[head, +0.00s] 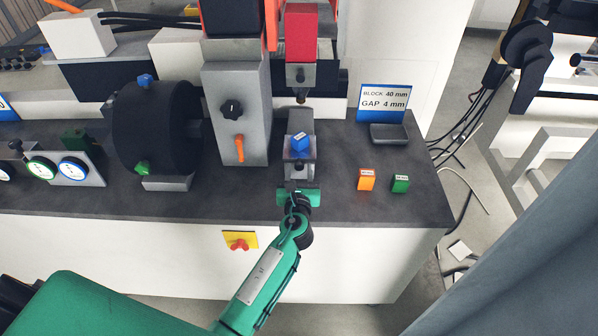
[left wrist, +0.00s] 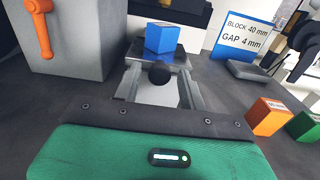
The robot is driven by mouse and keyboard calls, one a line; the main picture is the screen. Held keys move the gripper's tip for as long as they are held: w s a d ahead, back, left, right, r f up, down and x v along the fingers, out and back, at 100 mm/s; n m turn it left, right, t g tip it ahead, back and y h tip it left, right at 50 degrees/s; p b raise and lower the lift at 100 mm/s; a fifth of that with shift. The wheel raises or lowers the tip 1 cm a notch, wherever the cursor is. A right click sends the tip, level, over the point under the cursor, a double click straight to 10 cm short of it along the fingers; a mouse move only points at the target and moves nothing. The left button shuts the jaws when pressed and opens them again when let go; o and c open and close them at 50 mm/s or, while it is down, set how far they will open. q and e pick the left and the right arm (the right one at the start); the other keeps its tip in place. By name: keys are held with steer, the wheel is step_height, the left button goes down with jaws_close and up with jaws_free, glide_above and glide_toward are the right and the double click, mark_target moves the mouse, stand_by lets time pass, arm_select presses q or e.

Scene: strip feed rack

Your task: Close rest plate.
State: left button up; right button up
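The rest plate (left wrist: 191,60) is a grey metal plate on the bench front, below the red tool head. A blue block (head: 299,142) sits on it and also shows in the left wrist view (left wrist: 160,37). A round black knob (left wrist: 160,74) faces me at the plate's front. My left gripper (head: 299,182) is at the bench's front edge, pointing at the knob. In the left wrist view its two grey fingers lie apart on either side of the knob, with gaps visible. The fingertips are hard to tell from the metal behind. My right gripper is not in view.
A grey housing (head: 239,105) with an orange lever stands left of the rest. An orange block (head: 367,180) and a green block (head: 400,183) stand to the right. A sign (head: 384,100) reads block 40 mm, gap 4 mm, behind a dark tray (head: 389,134).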

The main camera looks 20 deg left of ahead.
mark_target(300, 159)
arm_select(q)
jaws_close()
steer(key=x, duration=0.7)
steer(key=shift+w, duration=0.1)
steer(key=shift+w+a, duration=0.15)
steer(key=shift+w, duration=0.1)
steer(key=shift+o, duration=1.1)
jaws_free()
